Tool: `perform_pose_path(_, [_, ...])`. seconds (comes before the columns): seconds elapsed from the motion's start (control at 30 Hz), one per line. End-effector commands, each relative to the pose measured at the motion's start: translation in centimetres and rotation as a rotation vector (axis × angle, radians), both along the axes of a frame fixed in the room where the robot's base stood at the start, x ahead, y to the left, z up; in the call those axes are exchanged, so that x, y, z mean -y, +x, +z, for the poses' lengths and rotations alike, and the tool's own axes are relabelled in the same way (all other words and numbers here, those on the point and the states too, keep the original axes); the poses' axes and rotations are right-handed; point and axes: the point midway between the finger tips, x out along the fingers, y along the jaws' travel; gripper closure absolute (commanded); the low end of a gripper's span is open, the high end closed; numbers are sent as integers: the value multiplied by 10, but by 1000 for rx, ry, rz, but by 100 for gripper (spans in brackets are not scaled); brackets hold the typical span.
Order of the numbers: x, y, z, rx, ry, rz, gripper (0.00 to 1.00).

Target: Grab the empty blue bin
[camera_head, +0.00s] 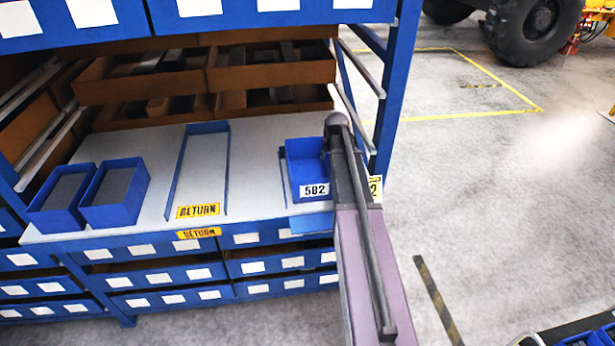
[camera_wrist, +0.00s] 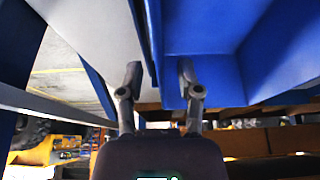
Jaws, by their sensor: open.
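A blue bin labelled 502 (camera_head: 303,168) stands on the right of the white shelf top. Its visible inside looks empty; my arm covers its right side. In the wrist view the blue bin (camera_wrist: 215,30) fills the upper right, seen into its inside. My gripper (camera_wrist: 158,82) is open, with one finger on each side of a blue upright wall edge. The right finger is over the bin's inside and the left finger is outside it. Whether either finger touches the wall I cannot tell. In the head view the fingers are hidden behind my arm.
Two blue bins with dark contents, one at far left (camera_head: 60,198) and one beside it (camera_head: 121,192), stand on the shelf top (camera_head: 155,160). An empty lane marked RETURN (camera_head: 197,211) lies mid-shelf. A blue rack post (camera_head: 398,85) rises close right of my arm.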

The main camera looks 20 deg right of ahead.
Motion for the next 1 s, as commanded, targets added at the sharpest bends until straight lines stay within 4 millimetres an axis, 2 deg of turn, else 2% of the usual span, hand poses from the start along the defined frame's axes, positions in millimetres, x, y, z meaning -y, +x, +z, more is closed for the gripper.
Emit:
perform_pose_path(0.03, [1, 2, -7, 0, 0, 0, 54])
perform_pose_path(0.2, [1, 5, -13, 0, 0, 0, 54])
perform_pose_path(0.87, [1, 5, -13, 0, 0, 0, 54])
perform_pose_path(1.0, [1, 5, -13, 0, 0, 0, 96])
